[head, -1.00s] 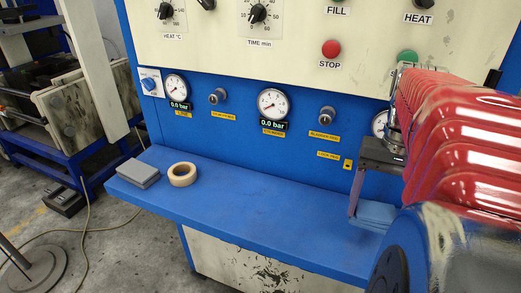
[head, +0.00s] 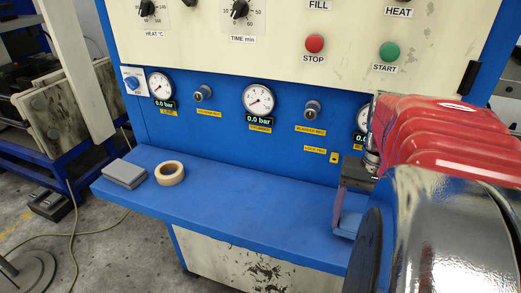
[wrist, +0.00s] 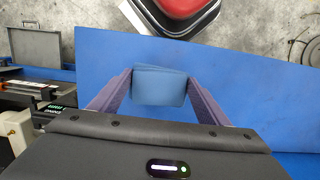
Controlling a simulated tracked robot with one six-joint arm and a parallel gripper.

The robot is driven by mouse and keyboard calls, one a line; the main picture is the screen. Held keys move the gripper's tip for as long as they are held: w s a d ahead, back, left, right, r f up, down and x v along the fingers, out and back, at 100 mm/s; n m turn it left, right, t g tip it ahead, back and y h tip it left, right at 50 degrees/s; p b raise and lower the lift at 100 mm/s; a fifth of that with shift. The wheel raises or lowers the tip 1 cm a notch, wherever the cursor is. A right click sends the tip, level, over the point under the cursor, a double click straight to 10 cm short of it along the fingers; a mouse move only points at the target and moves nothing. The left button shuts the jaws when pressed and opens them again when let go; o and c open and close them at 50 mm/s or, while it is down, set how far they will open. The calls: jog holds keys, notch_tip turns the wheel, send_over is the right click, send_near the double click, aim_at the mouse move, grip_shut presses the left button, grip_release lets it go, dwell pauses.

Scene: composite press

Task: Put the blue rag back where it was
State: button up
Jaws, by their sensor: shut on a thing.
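The blue rag (wrist: 160,85) is a folded, flat block of cloth. In the wrist view it sits between the two fingers of my gripper (wrist: 159,88), which is shut on it. The blue shelf (wrist: 235,75) of the press lies below it; I cannot tell whether the rag touches the shelf. In the head view my gripper (head: 347,208) points down over the right part of the shelf (head: 235,212). My own arm hides much of that end, and the rag is hard to make out there.
A roll of tape (head: 170,173) and a grey block (head: 124,174) lie at the shelf's left end. The shelf between the tape and my gripper is clear. The press panel with gauges (head: 258,98), knobs and a green START button (head: 389,51) rises behind.

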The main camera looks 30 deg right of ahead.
aim_at(358, 218)
jog(key=shift+f, duration=1.85)
jog(key=o, duration=1.1)
jog(key=shift+f, duration=0.1)
jog(key=r, duration=0.4)
jog(key=d+r, duration=0.1)
jog(key=r, duration=0.3)
jog(key=w+r, duration=0.1)
jog(key=r, duration=0.3)
jog(key=shift+d, duration=0.15)
jog(key=shift+w, duration=0.1)
